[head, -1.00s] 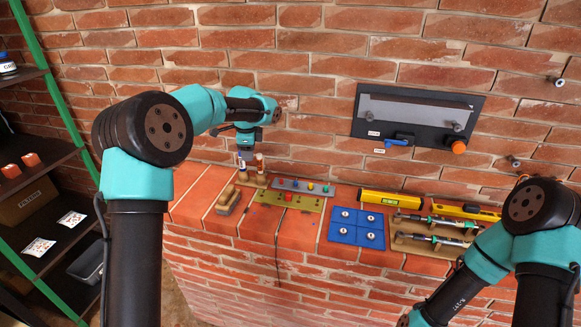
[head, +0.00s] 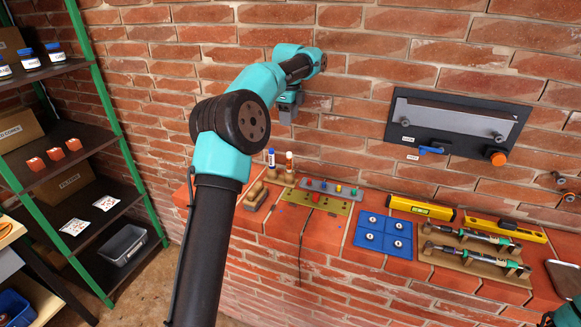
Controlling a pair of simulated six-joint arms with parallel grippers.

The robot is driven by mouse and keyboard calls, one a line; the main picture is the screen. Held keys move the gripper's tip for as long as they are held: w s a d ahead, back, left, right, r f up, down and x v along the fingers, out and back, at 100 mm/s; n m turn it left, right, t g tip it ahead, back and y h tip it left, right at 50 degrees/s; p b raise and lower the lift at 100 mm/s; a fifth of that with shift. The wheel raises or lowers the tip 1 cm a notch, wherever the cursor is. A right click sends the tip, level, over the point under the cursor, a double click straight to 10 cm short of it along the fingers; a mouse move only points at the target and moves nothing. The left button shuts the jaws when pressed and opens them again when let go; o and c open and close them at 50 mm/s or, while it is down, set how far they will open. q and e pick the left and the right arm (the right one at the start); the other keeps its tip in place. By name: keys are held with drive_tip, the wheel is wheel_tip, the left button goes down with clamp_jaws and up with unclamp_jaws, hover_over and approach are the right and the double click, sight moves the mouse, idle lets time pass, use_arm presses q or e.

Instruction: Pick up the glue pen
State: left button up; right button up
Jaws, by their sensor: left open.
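Two slim pens stand upright in a wooden holder (head: 280,178) at the left end of the brick ledge. One is a white pen with blue (head: 271,158); the other is a pale-topped pen with an orange-brown part (head: 289,161). They are too small for me to tell which is the glue pen. My left gripper (head: 288,118) hangs above the pens, pointing down, apart from both. It is open and appears empty, though its fingertips are small. Only a bit of my right arm shows at the bottom right corner; its gripper is out of view.
Left of the holder's front lies a wooden-handled block (head: 257,197). To its right are a plate with coloured knobs (head: 330,188), a blue tray (head: 383,236), yellow levels (head: 421,208) and a tool rack (head: 475,262). The brick wall stands close behind; shelves (head: 75,200) stand left.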

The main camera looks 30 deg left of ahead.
sight(289, 152)
use_arm(q)
wheel_tip(289, 152, down, 12)
drive_tip(key=shift+r, duration=0.15)
idle(0.3)
drive_tip(key=shift+f, duration=2.6)
drive_tip(key=shift+c, duration=0.4)
clamp_jaws()
